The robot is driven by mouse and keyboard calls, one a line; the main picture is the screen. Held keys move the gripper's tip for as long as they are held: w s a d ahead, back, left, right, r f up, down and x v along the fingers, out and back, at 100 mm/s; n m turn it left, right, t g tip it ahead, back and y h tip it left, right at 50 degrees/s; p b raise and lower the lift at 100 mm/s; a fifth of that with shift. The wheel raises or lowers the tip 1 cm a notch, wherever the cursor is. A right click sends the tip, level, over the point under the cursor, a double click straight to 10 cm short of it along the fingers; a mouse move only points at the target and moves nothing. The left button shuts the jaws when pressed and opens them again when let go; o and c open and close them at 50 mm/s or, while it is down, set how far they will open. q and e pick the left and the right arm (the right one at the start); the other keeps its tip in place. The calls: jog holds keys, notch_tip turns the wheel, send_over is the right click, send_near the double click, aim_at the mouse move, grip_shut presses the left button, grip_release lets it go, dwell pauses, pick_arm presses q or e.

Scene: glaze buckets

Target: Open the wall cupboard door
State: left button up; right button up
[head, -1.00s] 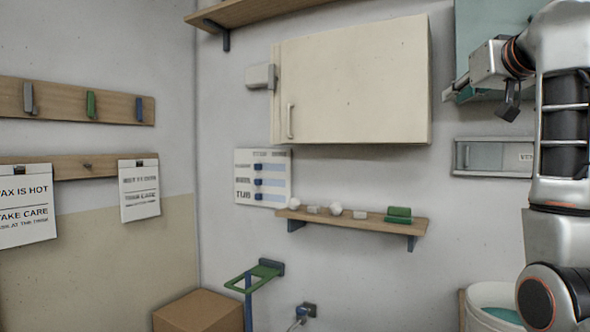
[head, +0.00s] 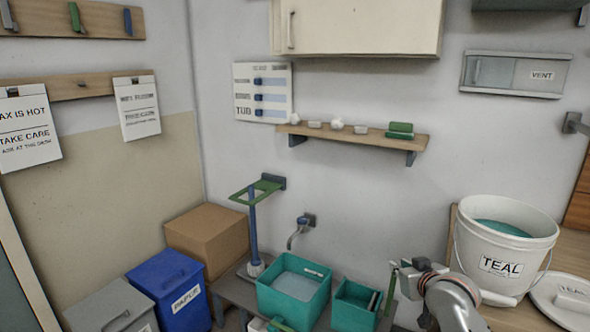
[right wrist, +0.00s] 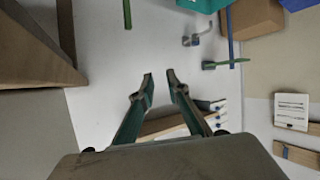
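The cream wall cupboard (head: 365,25) is at the top of the head view, its upper part cut off by the frame. Its door looks shut, with a slim upright handle (head: 291,30) near the door's left edge. My right gripper (head: 422,266) is low at the right in the head view, well below the cupboard and near the teal tubs. In the right wrist view its two fingers (right wrist: 160,76) stand apart with only wall seen between their tips. The cupboard handle is not clear in that view. My left gripper is not in view.
A small wooden shelf (head: 350,137) with several small items is under the cupboard. A white TEAL bucket (head: 480,255) stands at the right. Teal tubs (head: 295,305) and a cardboard box (head: 207,240) are below. The wall between shelf and tubs is mostly clear.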

jog(key=s+a+f+n+g, duration=0.1)
jog(key=s+a+f, duration=0.2)
jog(key=s+f, duration=0.9)
jog(key=s+a+f+n+y, duration=0.1)
jog(key=s+a+f, duration=0.2)
jog(key=s+f, duration=0.9)
jog(key=s, duration=0.3)
jog(key=shift+s+f+g+y, duration=0.2)
jog(key=shift+g+y, duration=0.1)
jog(key=shift+g, duration=0.1)
jog(key=shift+n+y, duration=0.3)
jog(key=s+a+f, duration=0.1)
jog(key=s, duration=0.6)
jog(key=s+a+f, duration=0.1)
jog(key=s, duration=0.3)
jog(key=shift+s+a+f, duration=0.25)
jog(key=shift+a+f, duration=0.05)
jog(key=shift+f, duration=0.05)
jog(key=shift+c, duration=0.8)
jog(key=shift+s+a, duration=0.1)
jog(key=shift+s, duration=0.3)
grip_shut()
